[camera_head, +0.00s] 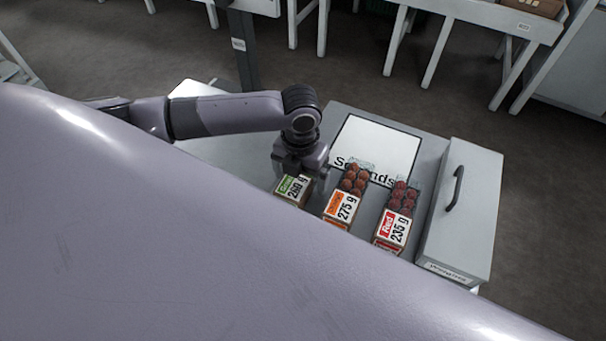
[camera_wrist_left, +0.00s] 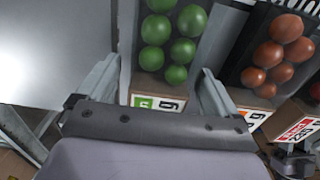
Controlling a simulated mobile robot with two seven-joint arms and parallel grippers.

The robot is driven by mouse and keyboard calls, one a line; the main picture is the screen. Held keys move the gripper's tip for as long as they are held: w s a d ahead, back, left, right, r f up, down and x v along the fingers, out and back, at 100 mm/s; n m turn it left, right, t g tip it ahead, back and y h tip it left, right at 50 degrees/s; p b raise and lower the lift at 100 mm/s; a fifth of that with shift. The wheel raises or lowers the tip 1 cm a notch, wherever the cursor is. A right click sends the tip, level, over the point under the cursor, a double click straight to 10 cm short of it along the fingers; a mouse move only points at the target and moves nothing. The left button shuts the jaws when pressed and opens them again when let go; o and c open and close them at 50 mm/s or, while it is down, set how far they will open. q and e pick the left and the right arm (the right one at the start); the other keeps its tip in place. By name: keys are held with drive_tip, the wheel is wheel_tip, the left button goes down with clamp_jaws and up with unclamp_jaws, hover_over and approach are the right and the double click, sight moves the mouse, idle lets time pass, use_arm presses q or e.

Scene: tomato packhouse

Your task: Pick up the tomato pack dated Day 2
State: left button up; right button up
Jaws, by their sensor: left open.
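Three tomato packs stand in a row on the grey bench. The green pack (camera_head: 291,190) is labelled in green, the middle pack (camera_head: 341,208) in orange with 275 g, and the right pack (camera_head: 392,230) in red with 235 g. No Day date is readable on any of them. My left gripper (camera_head: 303,172) is over the green pack, partly covering it. In the left wrist view the open left gripper (camera_wrist_left: 158,78) has one finger on each side of the green tomatoes (camera_wrist_left: 172,45). The orange-labelled pack (camera_wrist_left: 270,60) is just beside the right finger.
A white board marked "Seconds" (camera_head: 376,146) lies behind the packs. A grey box with a dark handle (camera_head: 465,205) stands right of them. White tables (camera_head: 480,15) are at the back. My own purple body covers much of the near view.

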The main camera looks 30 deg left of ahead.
use_arm(q)
drive_tip(key=c, duration=1.2)
drive_tip(key=shift+r, duration=0.1)
drive_tip(key=shift+c, duration=0.2)
